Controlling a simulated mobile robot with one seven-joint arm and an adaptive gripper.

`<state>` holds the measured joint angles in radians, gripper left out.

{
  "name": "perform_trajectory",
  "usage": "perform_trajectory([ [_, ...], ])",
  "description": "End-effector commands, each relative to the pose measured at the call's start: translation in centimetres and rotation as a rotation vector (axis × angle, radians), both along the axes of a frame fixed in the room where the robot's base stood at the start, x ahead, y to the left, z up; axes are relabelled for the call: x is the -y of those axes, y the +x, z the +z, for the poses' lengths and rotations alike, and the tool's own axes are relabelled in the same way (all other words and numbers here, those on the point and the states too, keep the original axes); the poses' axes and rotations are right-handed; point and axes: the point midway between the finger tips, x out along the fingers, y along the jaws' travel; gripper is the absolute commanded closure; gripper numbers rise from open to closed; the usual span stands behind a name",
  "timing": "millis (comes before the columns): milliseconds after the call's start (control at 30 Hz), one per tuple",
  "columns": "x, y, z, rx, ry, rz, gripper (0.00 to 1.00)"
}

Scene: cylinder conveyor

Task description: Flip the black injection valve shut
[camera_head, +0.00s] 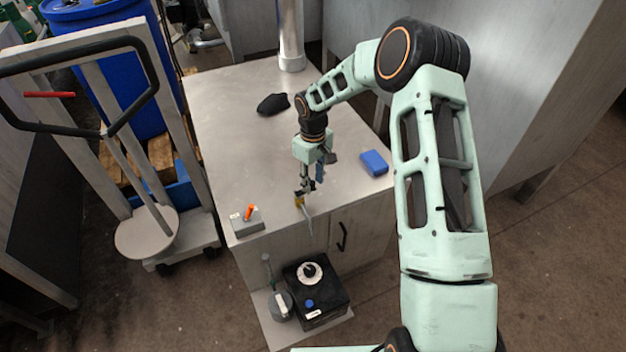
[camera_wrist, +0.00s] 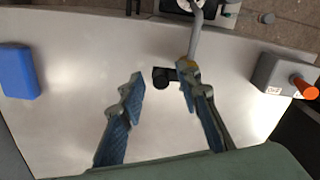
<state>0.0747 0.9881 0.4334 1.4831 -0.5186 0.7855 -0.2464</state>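The black injection valve (camera_wrist: 162,77) shows in the wrist view as a short black handle with a rounded end. It points left from a yellow fitting (camera_wrist: 191,66) on a bent grey pipe (camera_wrist: 196,38), crosswise to the pipe. My gripper (camera_wrist: 161,81) is open, with its blue-padded fingers on either side of the black handle. The right fingertip overlaps the handle's base near the yellow fitting; I cannot tell whether it touches. In the head view my gripper (camera_head: 309,186) points down at the table's front edge, by the yellow fitting (camera_head: 299,201), and mostly hides the valve.
A grey box (camera_head: 247,222) with an orange lever (camera_head: 249,211) stands left on the metal table (camera_head: 235,130). A blue block (camera_head: 374,162) lies right, a black object (camera_head: 272,103) farther back. A black box with a dial (camera_head: 316,293) sits below the front edge.

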Motion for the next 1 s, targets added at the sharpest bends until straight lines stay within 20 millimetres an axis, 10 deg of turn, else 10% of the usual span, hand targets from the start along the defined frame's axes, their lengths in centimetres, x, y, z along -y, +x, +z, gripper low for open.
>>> perform_trajectory([
  [600, 0.0, 0.1, 10.3, 0.004, 0.000, 0.000, 0.69],
  [1000, 0.0, 0.0, 12.0, 0.000, 0.000, 0.000, 0.69],
])
